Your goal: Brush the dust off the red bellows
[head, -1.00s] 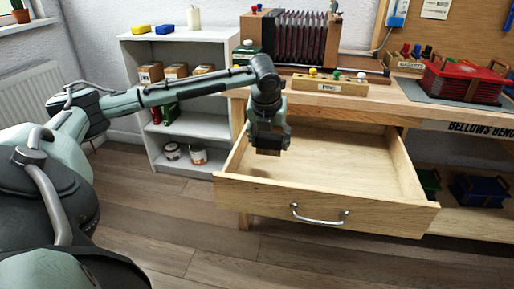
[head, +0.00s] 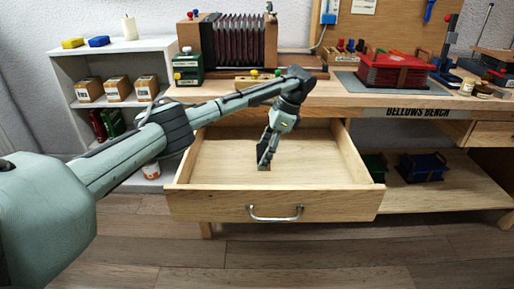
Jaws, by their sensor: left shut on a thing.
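The red bellows (head: 396,68) lies on a grey mat (head: 352,82) on the bench top, right of centre. It is pleated and has handle-like brown parts; dust cannot be made out from here. My left gripper (head: 264,158) points down over the open drawer (head: 340,165), well to the left of and below the red bellows. It is shut on a small brownish thing (head: 264,167), mostly hidden by the fingers; I cannot tell whether it is a brush. My right gripper is not in view.
The pulled-out drawer, otherwise empty, juts in front of the workbench (head: 345,97). A dark bellows instrument (head: 241,42) and a green box (head: 187,70) stand at the back left.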

